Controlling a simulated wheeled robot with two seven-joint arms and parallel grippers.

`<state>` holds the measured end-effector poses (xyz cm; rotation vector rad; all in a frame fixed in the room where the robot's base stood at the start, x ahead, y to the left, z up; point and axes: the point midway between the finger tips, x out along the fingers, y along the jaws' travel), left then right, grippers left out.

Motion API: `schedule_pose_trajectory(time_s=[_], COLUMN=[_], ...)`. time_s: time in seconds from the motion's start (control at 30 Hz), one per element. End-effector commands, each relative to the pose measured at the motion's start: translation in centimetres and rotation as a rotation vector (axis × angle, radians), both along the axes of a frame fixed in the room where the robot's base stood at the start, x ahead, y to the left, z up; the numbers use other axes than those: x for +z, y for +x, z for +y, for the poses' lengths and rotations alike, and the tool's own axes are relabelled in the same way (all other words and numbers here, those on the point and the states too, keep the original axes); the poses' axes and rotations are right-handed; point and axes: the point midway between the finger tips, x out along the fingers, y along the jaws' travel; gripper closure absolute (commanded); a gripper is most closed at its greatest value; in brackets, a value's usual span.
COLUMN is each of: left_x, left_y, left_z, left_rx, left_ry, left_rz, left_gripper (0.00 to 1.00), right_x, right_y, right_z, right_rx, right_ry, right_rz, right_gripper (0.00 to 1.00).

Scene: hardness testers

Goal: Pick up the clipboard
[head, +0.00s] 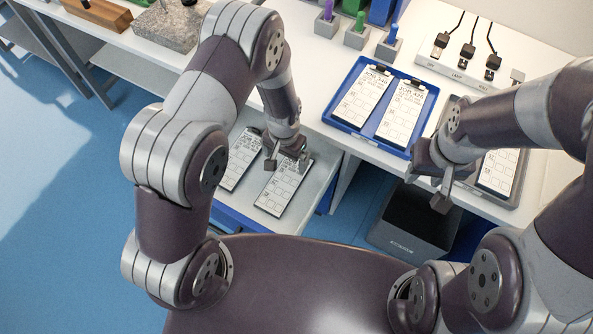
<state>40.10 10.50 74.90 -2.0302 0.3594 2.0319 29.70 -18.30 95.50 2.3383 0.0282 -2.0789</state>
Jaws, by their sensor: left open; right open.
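Two clipboards with printed sheets, a left one (238,166) and a right one (283,190), lie on a low grey surface in front of me. Two more clipboards, one (362,97) and another (404,115), lie in a blue tray (341,124) on the white table. A further clipboard (497,172) lies in a grey tray (513,201) at the right, partly hidden by my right arm. My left gripper (287,168) is open over the top end of the right low clipboard; contact cannot be told. My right gripper (436,190) is open and empty near the table's front edge.
A dark bin (413,222) stands on the floor below the table edge. Small blocks with coloured pegs (355,33) and a power strip (458,73) with plugs and cables stand further back. A stone slab (172,27) and a wooden block (97,12) sit at the back left.

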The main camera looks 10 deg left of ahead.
Motion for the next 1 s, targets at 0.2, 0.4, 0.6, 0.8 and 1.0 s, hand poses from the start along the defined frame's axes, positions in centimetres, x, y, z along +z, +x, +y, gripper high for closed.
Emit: schedule_pose_trajectory(time_s=[0.2,0.4,0.6,0.8,1.0], left_x=[-4.6,-7.3,-10.3,-10.5,-10.4], left_y=[-0.1,-0.1,0.0,0.0,0.0], left_z=[0.0,-0.1,-0.3,-0.3,-0.3], left_rx=[0.001,0.001,0.001,0.002,0.002], left_ry=[0.001,0.001,0.0,0.0,0.0], left_rz=[0.003,0.004,0.001,-0.001,0.0], left_gripper=[0.0,0.0,0.0,0.0,0.5], right_x=[-0.2,-0.1,-0.1,-0.1,-0.1], right_y=[0.0,0.0,0.0,0.0,0.0], right_z=[0.0,0.0,0.0,0.0,0.0], right_rx=[0.0,0.0,0.0,0.0,0.0], right_ry=[0.0,0.0,0.0,0.0,0.0], right_rz=[0.0,0.0,0.0,0.0,0.0], right_gripper=[0.57,0.57,0.57,0.57,0.57])
